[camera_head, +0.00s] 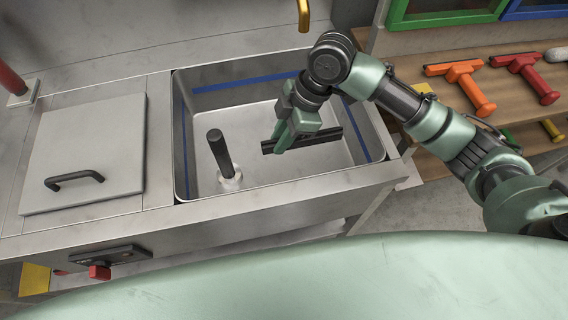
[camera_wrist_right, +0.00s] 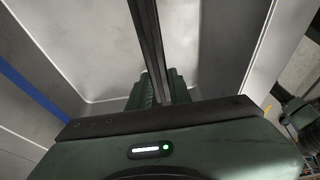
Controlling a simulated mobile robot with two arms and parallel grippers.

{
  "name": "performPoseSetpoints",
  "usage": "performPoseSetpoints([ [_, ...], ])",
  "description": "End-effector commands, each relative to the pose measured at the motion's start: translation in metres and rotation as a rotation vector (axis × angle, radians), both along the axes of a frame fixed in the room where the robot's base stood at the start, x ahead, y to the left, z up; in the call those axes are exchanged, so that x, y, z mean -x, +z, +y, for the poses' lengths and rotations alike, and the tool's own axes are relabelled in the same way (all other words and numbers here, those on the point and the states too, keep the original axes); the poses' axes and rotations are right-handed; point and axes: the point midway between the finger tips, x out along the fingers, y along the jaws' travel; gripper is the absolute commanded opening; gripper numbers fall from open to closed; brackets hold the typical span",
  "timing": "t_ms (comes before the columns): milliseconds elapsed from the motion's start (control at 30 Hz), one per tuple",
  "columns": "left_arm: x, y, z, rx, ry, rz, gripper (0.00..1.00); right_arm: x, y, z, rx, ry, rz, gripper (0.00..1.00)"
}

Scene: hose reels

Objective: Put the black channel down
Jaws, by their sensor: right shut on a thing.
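The black channel (camera_head: 318,138) is a long, thin dark bar. My right gripper (camera_head: 279,143) is shut on it and holds it inside the steel sink basin (camera_head: 208,178). The bar lies roughly level across the right part of the basin; I cannot tell whether it touches the basin floor. In the right wrist view the channel (camera_wrist_right: 146,40) runs up from between the fingers (camera_wrist_right: 158,90) of my right gripper, with the basin walls around it. My left gripper is not in view.
A dark upright post (camera_head: 219,150) with a pale base stands in the basin's left part. Left of the basin is a steel lid (camera_head: 85,150) with a black handle. Orange (camera_head: 462,82) and red (camera_head: 528,75) squeegee-like tools lie on a wooden shelf at right. A brass spout (camera_head: 303,14) hangs above.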

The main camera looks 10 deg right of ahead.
Motion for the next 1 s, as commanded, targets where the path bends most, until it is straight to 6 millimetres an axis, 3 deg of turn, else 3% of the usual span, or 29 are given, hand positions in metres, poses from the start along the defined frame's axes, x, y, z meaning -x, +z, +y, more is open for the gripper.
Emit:
performPoseSetpoints([
  [100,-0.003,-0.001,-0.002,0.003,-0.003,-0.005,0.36,0.001,-0.035,-0.001,0.001,-0.003,0.006,0.00],
  [333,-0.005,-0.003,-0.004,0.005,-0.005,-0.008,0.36,0.001,-0.090,0.000,0.000,-0.004,0.002,0.00],
  [667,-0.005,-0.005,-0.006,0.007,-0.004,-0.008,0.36,0.000,-0.119,0.000,0.001,-0.004,0.000,0.00],
  [867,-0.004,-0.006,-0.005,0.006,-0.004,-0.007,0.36,0.001,-0.149,0.000,0.001,-0.004,0.001,0.00],
  [1000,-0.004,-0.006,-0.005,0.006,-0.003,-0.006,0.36,0.000,-0.151,0.000,0.000,-0.002,-0.003,0.00],
])
